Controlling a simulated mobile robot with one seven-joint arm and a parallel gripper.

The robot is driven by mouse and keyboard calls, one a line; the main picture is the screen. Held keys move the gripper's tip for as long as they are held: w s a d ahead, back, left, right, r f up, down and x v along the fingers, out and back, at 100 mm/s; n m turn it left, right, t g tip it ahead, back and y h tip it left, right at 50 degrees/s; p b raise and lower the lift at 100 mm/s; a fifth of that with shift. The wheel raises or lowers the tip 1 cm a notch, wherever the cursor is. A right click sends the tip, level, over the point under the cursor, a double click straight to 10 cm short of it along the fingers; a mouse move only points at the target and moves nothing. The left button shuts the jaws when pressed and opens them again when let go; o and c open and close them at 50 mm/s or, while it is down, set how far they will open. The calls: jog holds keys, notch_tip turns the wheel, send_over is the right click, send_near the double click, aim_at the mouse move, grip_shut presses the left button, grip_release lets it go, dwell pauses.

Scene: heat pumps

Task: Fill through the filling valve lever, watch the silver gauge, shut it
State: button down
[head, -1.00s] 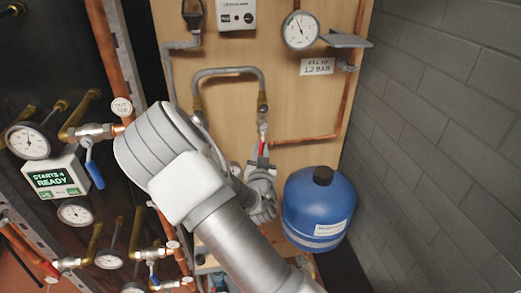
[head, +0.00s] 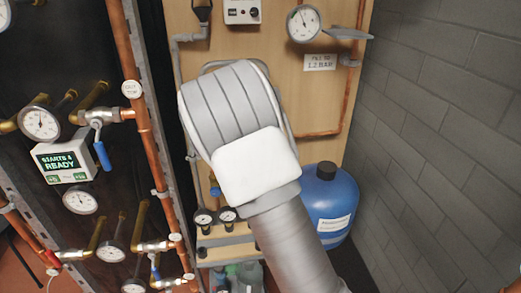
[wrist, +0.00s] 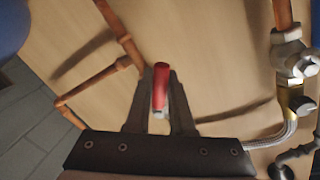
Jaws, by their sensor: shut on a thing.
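The red filling valve lever (wrist: 160,86) shows in the wrist view between the two dark fingers of my gripper (wrist: 160,98), which are shut on it. In the head view my arm hides the gripper, the lever and most of the filling loop. The silver gauge (head: 303,23) is at the top of the wooden board in the head view. Its dial is visible, but the reading is too small to tell. A sign under it (head: 320,63) reads fill to 1.2 bar.
A blue tank (head: 328,205) stands right of my arm, by a grey block wall (head: 440,120). Copper pipes and brass fittings (wrist: 295,98) lie near the gripper. Several gauges, a blue-handled valve (head: 101,150) and a display box (head: 62,162) are at left.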

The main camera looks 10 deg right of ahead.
jog(key=m+b, duration=0.1)
jog(key=b, duration=0.1)
jog(key=a+r+m+b, duration=0.1)
jog(key=m+b, duration=0.1)
jog(key=shift+a+y, duration=0.2)
jog(key=shift+y, duration=0.1)
jog(key=shift+a+r+m+g+y+b, duration=0.15)
jog(key=shift+a+r+m+y+b, duration=0.15)
jog(key=shift+r+m+b, duration=0.7)
jog(key=shift+a+r+m+g+y+b, duration=0.2)
jog(key=shift+r+m+y+b, duration=0.2)
jog(key=shift+m+b, duration=1.25)
jog(key=shift+a+r+m+g+y+b, duration=0.25)
jog(key=shift+r+m+b, duration=0.4)
jog(key=shift+b, duration=1.4)
jog(key=shift+r, duration=0.15)
jog(key=c, duration=0.8)
grip_release()
jog(key=shift+d, duration=0.1)
